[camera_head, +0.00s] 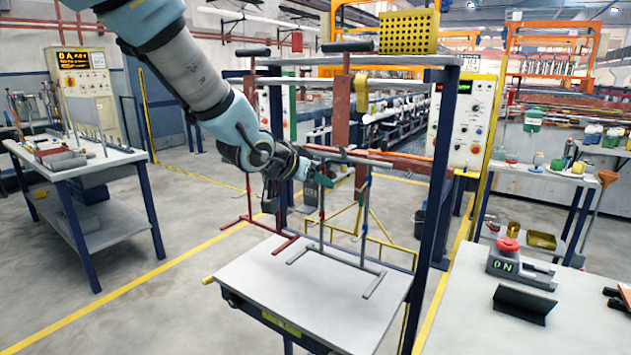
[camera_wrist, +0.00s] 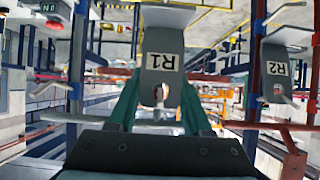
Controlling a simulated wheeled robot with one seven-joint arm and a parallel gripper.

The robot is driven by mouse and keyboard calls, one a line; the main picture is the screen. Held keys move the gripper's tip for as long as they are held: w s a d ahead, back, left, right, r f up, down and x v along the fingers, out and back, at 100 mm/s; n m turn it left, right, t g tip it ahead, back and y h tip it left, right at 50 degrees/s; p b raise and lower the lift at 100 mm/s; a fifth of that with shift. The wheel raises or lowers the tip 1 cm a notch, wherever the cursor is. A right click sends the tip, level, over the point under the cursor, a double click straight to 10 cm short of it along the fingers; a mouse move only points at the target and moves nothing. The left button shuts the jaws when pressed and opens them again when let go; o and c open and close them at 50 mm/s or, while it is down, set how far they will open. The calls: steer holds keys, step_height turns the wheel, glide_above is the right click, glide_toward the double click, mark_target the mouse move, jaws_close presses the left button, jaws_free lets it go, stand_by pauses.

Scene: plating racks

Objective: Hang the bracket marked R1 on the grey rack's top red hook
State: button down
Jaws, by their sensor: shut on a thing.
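My gripper (camera_head: 316,174) is shut on the bracket marked R1 (camera_wrist: 148,84), a grey plate with a white label. In the wrist view, which is upside down, the plate stands between the green fingers (camera_wrist: 159,98). In the head view the bracket is mostly hidden by my gripper. A grey frame (camera_head: 366,215), which looks like the grey rack, has thin uprights and long feet on the white table. My gripper is beside its upper part. I cannot tell whether the bracket touches a hook; the top red hook is not clear.
A second bracket marked R2 (camera_wrist: 275,70) shows apart from R1 in the wrist view. Red posts (camera_head: 341,112) and a blue frame post (camera_head: 440,165) are close behind. The white table (camera_head: 262,285) is bare at its front left. A side bench (camera_head: 575,310) stands at right.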

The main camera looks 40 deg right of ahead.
steer(key=shift+d+f, duration=0.25)
stand_by(0.3)
stand_by(0.4)
